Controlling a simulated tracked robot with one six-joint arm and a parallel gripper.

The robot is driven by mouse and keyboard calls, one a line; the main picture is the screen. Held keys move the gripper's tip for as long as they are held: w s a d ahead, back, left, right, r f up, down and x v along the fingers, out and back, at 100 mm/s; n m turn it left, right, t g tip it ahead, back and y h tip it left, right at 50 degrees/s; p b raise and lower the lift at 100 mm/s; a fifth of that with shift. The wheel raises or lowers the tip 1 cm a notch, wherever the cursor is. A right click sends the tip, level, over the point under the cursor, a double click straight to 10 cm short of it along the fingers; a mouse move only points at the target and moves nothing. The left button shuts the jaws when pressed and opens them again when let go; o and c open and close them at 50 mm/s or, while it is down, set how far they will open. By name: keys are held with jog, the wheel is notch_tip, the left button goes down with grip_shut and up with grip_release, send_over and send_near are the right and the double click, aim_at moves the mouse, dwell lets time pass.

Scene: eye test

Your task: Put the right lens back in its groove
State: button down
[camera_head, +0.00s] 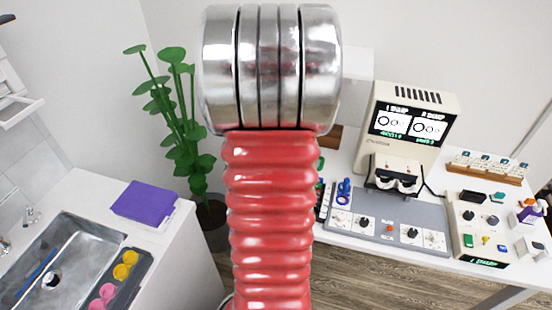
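The eye-test station stands on a white table on the right. A viewer device (397,172) with two round white openings sits in front of a beige monitor (415,115). A wooden rack (486,172) at the far right holds several small upright pieces with dark and greenish tops; they are too small to tell whether they are lenses. I cannot make out which thing is the right lens or its groove. My red ribbed arm with its metal end fills the middle of the view and hides what is behind it. My gripper's fingers do not show.
A grey panel (385,231) with knobs lies on the white table (338,165). A beige control box (480,250) stands at the right, near small bottles. At the left are a sink (75,262), a purple-topped box (146,201), a tray with yellow and pink cups (126,258) and a plant (180,110).

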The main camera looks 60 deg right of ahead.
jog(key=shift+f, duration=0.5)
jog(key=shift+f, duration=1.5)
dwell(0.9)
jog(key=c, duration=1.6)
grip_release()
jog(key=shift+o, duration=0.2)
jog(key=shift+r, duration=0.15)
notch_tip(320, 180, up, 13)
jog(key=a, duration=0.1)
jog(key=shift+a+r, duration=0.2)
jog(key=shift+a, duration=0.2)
